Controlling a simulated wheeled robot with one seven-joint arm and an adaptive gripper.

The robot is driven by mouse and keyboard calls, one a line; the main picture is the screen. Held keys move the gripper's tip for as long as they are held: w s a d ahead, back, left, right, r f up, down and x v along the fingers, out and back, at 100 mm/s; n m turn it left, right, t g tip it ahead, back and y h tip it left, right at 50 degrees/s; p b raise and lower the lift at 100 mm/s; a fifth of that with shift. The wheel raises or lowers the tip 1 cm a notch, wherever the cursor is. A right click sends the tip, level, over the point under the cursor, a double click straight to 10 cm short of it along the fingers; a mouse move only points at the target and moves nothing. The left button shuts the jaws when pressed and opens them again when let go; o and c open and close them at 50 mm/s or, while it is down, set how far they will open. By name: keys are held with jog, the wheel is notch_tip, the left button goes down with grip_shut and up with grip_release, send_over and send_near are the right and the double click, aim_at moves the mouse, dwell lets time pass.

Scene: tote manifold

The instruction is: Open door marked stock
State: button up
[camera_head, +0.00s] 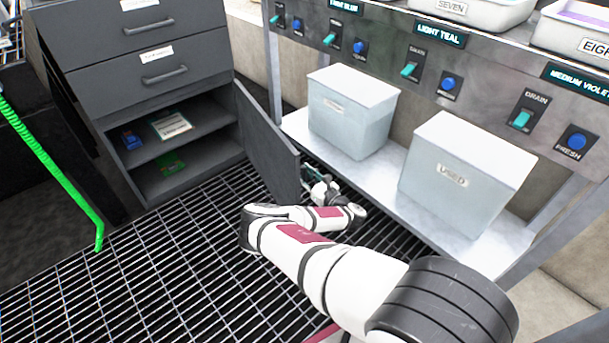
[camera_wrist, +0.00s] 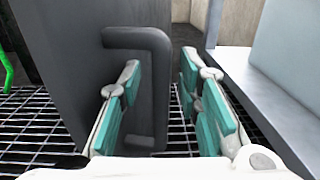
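The dark grey cabinet door (camera_head: 266,143) stands swung open from the right side of the lower cabinet, and the shelves inside show. No marking on the door can be read. In the wrist view the door panel (camera_wrist: 60,60) fills the left, with its dark handle (camera_wrist: 157,90) standing out from it. My gripper (camera_head: 322,180) is low on the outer side of the door, partly hidden by the door edge and my arm. In the wrist view my gripper (camera_wrist: 158,100) is open, with its teal-padded fingers on either side of the handle, apart from it.
Two lidded bins (camera_head: 352,110) (camera_head: 465,170) stand on a metal shelf (camera_head: 380,180) to the right. Two labelled drawers (camera_head: 150,60) are above the opening. Small items (camera_head: 171,125) lie on the inner shelves. A green hose (camera_head: 50,165) hangs left; grated floor in front is clear.

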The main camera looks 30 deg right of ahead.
jog(key=shift+s, duration=0.1)
jog(key=s+d, duration=0.1)
jog(key=s, duration=0.6)
jog(key=shift+s+d, duration=0.15)
jog(key=shift+c, duration=0.2)
